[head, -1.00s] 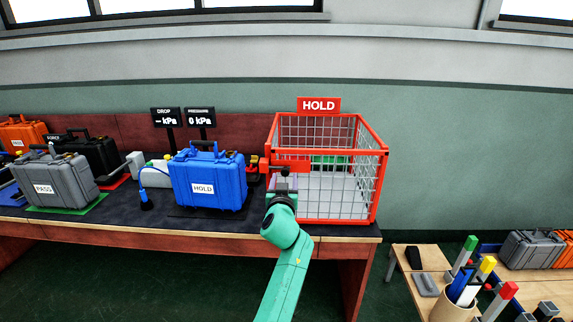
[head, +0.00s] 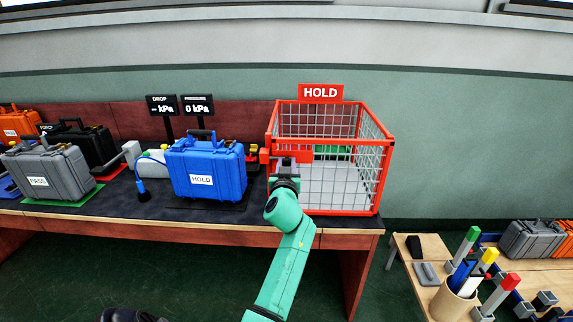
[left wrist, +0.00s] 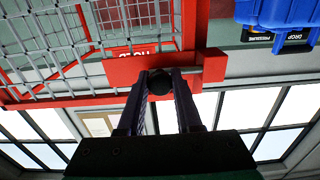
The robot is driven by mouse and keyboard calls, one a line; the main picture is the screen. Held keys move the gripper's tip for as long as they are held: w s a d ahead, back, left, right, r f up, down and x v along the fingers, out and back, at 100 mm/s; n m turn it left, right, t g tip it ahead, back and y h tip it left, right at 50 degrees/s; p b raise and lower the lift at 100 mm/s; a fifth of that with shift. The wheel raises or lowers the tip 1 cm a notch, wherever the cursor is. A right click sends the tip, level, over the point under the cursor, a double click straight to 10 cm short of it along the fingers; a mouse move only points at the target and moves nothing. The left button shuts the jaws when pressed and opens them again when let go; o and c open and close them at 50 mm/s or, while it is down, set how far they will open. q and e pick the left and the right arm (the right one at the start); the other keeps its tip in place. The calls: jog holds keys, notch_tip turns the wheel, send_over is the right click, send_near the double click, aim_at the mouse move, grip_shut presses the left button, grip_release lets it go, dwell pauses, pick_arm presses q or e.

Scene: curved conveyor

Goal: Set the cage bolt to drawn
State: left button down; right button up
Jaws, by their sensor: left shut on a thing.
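The red wire cage (head: 377,185) with a HOLD sign (head: 320,92) stands at the right end of the bench. Its bolt has a red plate (left wrist: 150,68), a thin grey rod (left wrist: 203,73) and a round black knob (left wrist: 160,88). The rod shows to the right of the knob in the left wrist view. My left gripper (head: 285,163) is at the cage's front left corner. In the left wrist view its two dark fingers (left wrist: 160,95) are shut on the knob from both sides. In the head view the gripper hides most of the bolt. My right gripper is not in view.
A blue case (head: 206,170) labelled HOLD stands just left of the cage. A grey PASS case (head: 50,172) and a black case stand further left. A side table (head: 428,262) with a marker cup is at the lower right. The floor between is clear.

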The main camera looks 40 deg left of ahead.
aim_at(300, 157)
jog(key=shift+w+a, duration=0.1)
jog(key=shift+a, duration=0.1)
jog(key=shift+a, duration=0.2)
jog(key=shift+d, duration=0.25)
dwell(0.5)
pick_arm(q)
jog(key=w+d+b, duration=0.2)
jog(key=d+b, duration=0.1)
jog(key=shift+w+f+b, duration=0.1)
jog(key=shift+w+b, duration=0.1)
jog(key=shift+b, duration=0.1)
jog(key=shift+s, duration=0.1)
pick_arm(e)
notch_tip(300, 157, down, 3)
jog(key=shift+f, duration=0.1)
pick_arm(q)
jog(key=c, duration=0.6)
grip_release()
jog(key=shift+w, duration=0.3)
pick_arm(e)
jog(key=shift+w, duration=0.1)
